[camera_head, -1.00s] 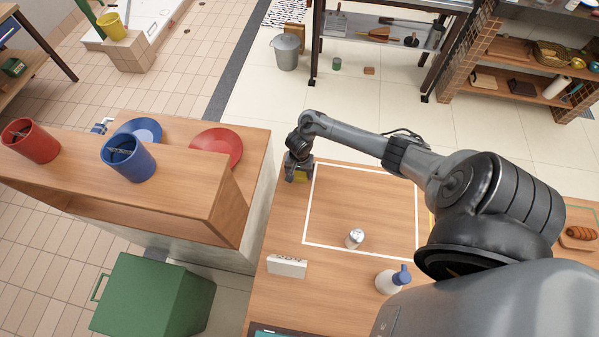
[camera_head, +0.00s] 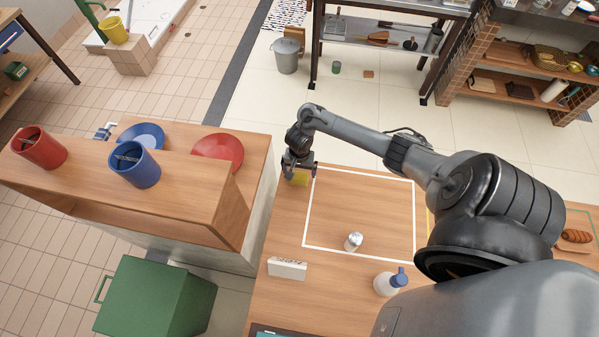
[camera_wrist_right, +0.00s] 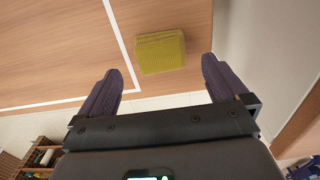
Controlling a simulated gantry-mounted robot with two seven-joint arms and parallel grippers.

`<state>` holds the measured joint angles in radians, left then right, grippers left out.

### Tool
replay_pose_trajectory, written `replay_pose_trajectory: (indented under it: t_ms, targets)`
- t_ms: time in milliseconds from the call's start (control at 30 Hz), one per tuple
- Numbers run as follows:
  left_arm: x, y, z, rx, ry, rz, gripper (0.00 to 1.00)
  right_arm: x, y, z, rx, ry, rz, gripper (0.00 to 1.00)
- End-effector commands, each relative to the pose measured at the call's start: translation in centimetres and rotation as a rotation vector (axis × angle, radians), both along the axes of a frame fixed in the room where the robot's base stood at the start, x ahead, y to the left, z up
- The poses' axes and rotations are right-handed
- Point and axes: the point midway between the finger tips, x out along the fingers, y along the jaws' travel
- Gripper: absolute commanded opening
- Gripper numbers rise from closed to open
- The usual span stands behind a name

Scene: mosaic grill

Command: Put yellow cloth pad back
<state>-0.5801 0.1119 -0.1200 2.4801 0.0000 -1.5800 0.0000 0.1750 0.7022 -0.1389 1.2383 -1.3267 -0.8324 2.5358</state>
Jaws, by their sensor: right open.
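The yellow cloth pad (camera_wrist_right: 160,53) lies flat on the wooden counter, outside the white outlined rectangle and near its corner. In the head view the pad (camera_head: 299,178) shows just below my right gripper (camera_head: 299,170), partly hidden by it. My right gripper is open and empty. In the right wrist view the fingers of my right gripper (camera_wrist_right: 163,88) are spread wide, with the pad ahead, between their lines and apart from both. My left gripper is not in view.
A raised wooden shelf (camera_head: 205,195) with red and blue cups and plates stands to the left. The outlined area is mostly clear.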

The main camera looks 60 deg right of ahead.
Motion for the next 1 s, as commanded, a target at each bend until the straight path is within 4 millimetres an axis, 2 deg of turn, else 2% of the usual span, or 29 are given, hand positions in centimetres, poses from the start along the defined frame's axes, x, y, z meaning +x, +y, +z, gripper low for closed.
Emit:
replay_pose_trajectory:
  t_ms: [33, 300, 467, 567, 667, 800, 1000]
  targets:
    - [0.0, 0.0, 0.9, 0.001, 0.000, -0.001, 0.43, 0.1, 0.0, 1.5, -0.001, -0.003, 0.000, 1.00]
    - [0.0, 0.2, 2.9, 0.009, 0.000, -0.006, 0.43, 0.1, -0.1, 5.6, -0.003, -0.002, 0.000, 1.00]
    - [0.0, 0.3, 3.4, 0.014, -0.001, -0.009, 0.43, 0.1, 0.4, 6.4, -0.003, -0.007, 0.022, 1.00]
    - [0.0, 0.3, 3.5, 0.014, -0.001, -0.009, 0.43, 0.4, 1.8, 6.1, -0.009, -0.036, 0.096, 1.00]
    - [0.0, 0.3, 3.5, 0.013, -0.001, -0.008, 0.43, 0.8, 4.4, 5.4, -0.028, -0.088, 0.236, 1.00]
    - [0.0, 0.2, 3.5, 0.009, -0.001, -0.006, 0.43, 1.2, 9.7, 5.0, -0.075, -0.186, 0.493, 1.00]
    - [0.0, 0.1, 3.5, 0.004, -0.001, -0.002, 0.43, 0.5, 16.2, 6.8, -0.162, -0.286, 0.803, 1.00]
